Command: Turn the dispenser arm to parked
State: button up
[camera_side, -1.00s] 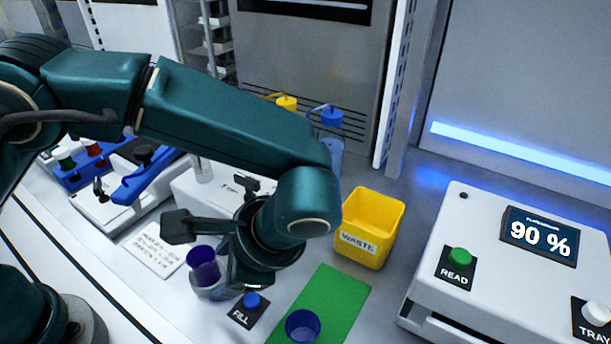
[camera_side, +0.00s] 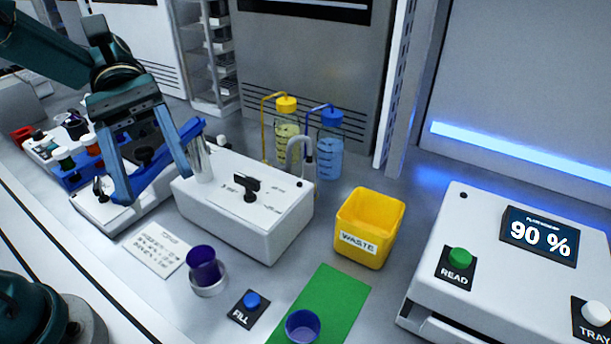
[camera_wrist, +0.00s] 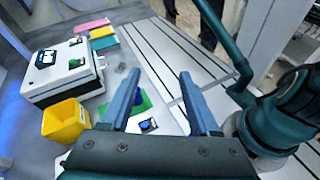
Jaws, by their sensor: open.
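A white box (camera_side: 240,222) with printed marks carries a black lever (camera_side: 247,188) on top and a curved grey spout (camera_side: 303,150) at its back right. A blue bar (camera_side: 190,130) with a black knob (camera_side: 143,155) belongs to the white device left of it. I cannot tell for certain which of these is the dispenser arm. My gripper (camera_side: 155,187) is open and empty, over the blue bar, with its fingers pointing down and partly covering it. I cannot tell whether they touch it. In the wrist view its fingers (camera_wrist: 160,80) are spread apart.
A purple cup (camera_side: 203,266) stands in a clear holder, by the FILL button (camera_side: 251,300). A second cup (camera_side: 302,326) is on the green mat (camera_side: 335,295). The yellow waste bin (camera_side: 365,240), bottles (camera_side: 329,155) and reader (camera_side: 470,225) stand right. A rack (camera_side: 70,170) is far left.

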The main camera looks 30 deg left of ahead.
aim_at(150, 157)
jog(key=w+a+f+n+t+h, duration=0.3)
jog(key=a+n+t+h, duration=0.3)
jog(key=a, duration=0.4)
jog(key=shift+n+t+y, duration=0.3)
jog(key=shift+n+y, duration=0.2)
jog(key=shift+n, duration=0.1)
jog(key=shift+w+d+f, duration=0.1)
jog(key=shift+w+d, duration=0.05)
jog(key=shift+d, duration=1.2)
jog(key=shift+w+d+f, duration=0.1)
jog(key=shift+d, duration=1.2)
grip_shut()
